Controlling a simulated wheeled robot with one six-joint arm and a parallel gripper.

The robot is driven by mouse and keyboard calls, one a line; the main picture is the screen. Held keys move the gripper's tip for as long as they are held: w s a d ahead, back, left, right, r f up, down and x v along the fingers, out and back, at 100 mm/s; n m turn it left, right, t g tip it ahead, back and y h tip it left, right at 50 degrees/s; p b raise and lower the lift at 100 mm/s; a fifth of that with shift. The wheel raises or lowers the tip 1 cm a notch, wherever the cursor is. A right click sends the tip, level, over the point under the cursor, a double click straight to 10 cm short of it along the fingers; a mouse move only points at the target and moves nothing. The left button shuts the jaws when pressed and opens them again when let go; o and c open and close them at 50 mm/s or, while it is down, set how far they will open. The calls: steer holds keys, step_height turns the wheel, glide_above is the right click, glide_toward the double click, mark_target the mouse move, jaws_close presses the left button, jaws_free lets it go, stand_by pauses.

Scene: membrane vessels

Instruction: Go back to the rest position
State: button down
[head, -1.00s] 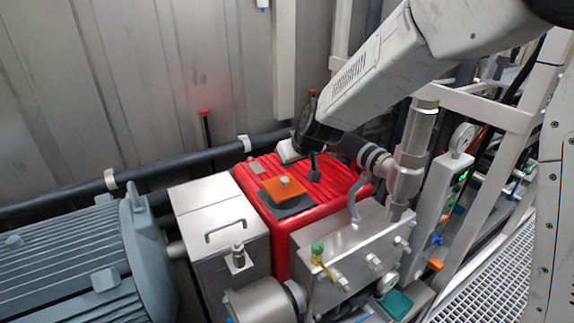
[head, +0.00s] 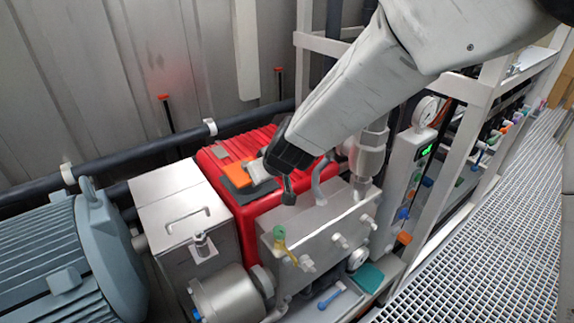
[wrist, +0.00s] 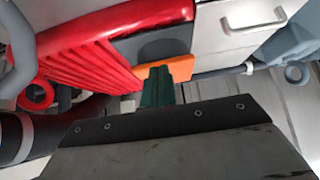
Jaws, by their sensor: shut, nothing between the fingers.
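My gripper (wrist: 166,80) shows in the wrist view as dark green fingers, closed together and empty. Beyond them is an orange plate (wrist: 180,66), with a dark grey pad (wrist: 150,44) beside it. In the head view my arm reaches down from the upper right, and its dark wrist end is over the red ribbed housing. The orange plate (head: 232,173) lies on the dark pad (head: 236,191) on that housing, partly hidden by my wrist end. Whether the fingers touch the plate cannot be told.
The red ribbed housing (head: 228,205) stands between a metal box with a handle (head: 165,213) and a steel block (head: 315,230) with fittings. A grey-blue motor (head: 50,250) is at left. White frame posts and pipes crowd the right, beside floor grating (head: 490,200).

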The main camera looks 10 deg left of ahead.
steer(key=s+d+f+m+g, duration=0.1)
steer(key=s+d+f+g, duration=0.15)
steer(key=s, duration=0.55)
steer(key=s+d+r+m+h, duration=0.1)
steer(key=s+d+r, duration=0.5)
steer(key=d, duration=0.7)
steer(key=s+d+r+m+g+h, duration=0.1)
steer(key=s+d+r+m, duration=0.3)
steer(key=d, duration=1)
steer(key=s+d+r+m+h, duration=0.3)
steer(key=s+d+r, duration=0.4)
steer(key=s+d, duration=0.3)
steer(key=d, duration=0.3)
steer(key=shift+s+d+r, duration=0.2)
steer(key=shift+s+r, duration=0.1)
steer(key=shift+a, duration=0.1)
